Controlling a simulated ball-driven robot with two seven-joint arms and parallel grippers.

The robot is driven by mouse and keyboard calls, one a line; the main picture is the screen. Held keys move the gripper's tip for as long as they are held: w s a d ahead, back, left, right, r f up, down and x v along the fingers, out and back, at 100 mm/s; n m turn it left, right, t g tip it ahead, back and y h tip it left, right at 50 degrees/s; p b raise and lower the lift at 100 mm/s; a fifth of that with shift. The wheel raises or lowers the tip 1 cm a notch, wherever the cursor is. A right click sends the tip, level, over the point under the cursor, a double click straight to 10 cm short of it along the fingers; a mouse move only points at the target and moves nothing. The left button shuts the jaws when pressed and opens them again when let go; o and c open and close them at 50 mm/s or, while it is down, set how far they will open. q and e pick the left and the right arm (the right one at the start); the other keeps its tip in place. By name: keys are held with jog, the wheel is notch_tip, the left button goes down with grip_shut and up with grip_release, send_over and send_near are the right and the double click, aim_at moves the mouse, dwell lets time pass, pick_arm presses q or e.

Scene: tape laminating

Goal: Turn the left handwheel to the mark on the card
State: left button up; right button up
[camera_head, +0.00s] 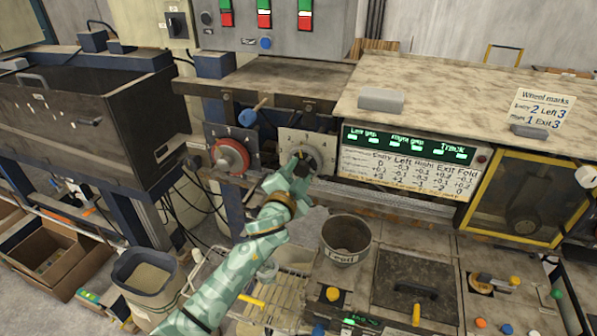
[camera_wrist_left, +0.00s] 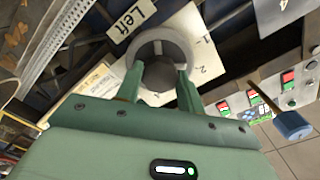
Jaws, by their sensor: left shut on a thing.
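The left handwheel (camera_head: 316,158) is a grey wheel on a pale square plate, partly hidden behind my gripper. In the left wrist view the grey ring (camera_wrist_left: 160,43) shows beside a "Left" label (camera_wrist_left: 132,18), with "1" and "2" legible on its plate. My left gripper (camera_head: 299,164) reaches it from the front, and its two fingers (camera_wrist_left: 158,78) are shut on the wheel's dark middle. The wheel's exact setting cannot be read. The "Wheel marks" card (camera_head: 541,106) at the upper right reads Entry 2, Left 3, Right 1, Exit 3. My right gripper is not in view.
A display panel (camera_head: 415,158) with green readouts is close on the right. A blue-ended lever (camera_head: 248,117) projects above the wheels.

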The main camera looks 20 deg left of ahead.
pick_arm(q)
jog(key=shift+m, duration=1.2)
jog(key=shift+f, duration=0.1)
jog(key=o, duration=1)
jog(key=shift+s, duration=0.15)
jog(key=s, duration=1.6)
jog(key=shift+a+b, duration=0.3)
jog(key=shift+b, duration=0.05)
